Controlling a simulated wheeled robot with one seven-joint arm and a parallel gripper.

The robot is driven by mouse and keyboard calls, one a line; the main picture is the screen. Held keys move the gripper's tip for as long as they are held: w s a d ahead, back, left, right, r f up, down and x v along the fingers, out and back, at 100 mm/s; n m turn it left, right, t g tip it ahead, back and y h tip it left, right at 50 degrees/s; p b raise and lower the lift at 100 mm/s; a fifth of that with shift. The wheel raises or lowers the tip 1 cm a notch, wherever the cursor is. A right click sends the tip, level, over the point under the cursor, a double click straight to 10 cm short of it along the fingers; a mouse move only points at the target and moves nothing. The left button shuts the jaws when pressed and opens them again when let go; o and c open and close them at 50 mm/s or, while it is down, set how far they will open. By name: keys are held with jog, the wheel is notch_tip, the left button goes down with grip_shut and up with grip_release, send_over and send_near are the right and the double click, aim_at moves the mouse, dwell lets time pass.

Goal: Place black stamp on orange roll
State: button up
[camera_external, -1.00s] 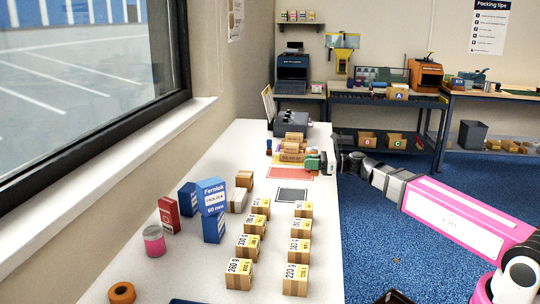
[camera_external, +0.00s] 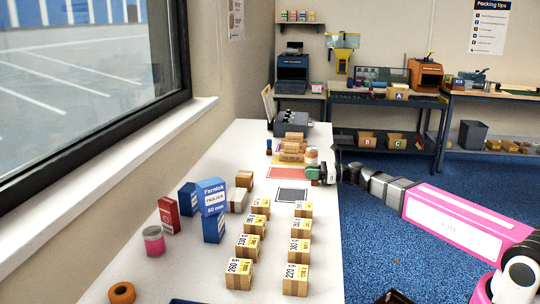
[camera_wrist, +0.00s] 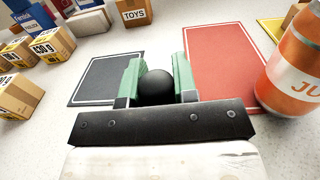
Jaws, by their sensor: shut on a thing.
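In the wrist view my gripper (camera_wrist: 157,84) is shut on the black stamp (camera_wrist: 156,88), whose round black knob shows between the green fingers. The stamp's lower part is hidden. In the external view my gripper (camera_external: 318,173) is at the right edge of the white table, beside the red and black mats; the stamp cannot be made out there. The orange roll (camera_external: 121,292) lies flat at the near left of the table, far from my gripper. It is not in the wrist view.
Several small labelled cartons (camera_external: 250,245) stand between my gripper and the roll. A pink roll (camera_external: 154,243), red box (camera_external: 169,213) and blue boxes (camera_external: 212,210) stand left. A juice bottle (camera_wrist: 295,68) is close right of my gripper. The red mat (camera_wrist: 226,80) is clear.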

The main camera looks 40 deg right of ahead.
jog(key=o, duration=0.9)
jog(key=v, duration=1)
jog(key=shift+s+d, duration=0.15)
jog(key=shift+o, duration=0.7)
jog(key=shift+s+d, duration=0.1)
jog(key=shift+d, duration=0.1)
